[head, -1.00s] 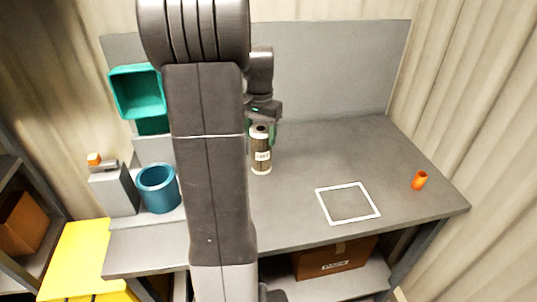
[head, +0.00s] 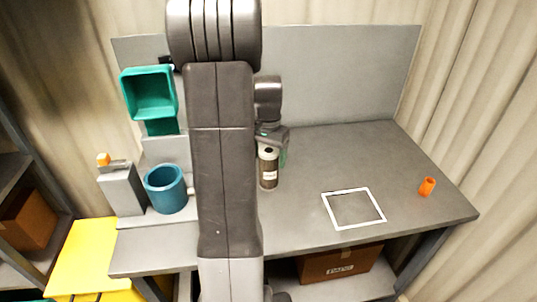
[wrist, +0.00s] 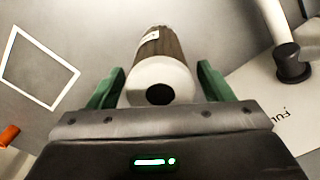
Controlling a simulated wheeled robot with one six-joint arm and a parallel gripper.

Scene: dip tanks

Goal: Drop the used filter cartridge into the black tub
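The used filter cartridge (head: 268,171) is a brown cylinder with pale ends and a white label. My gripper (head: 270,143) is shut on its upper end and holds it upright over the bench at the back. In the wrist view the cartridge (wrist: 162,77) lies between the two green fingers of my gripper (wrist: 161,85), its pale end with a dark hole facing the camera. Whether its lower end touches the bench is hard to tell. No black tub shows in these frames.
On the left are a blue round tub (head: 166,190), a teal bin (head: 150,93) and a grey block (head: 122,190). A white square outline (head: 354,208) and an orange cylinder (head: 427,186) are on the right of the bench (head: 310,170). My arm hides the middle left.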

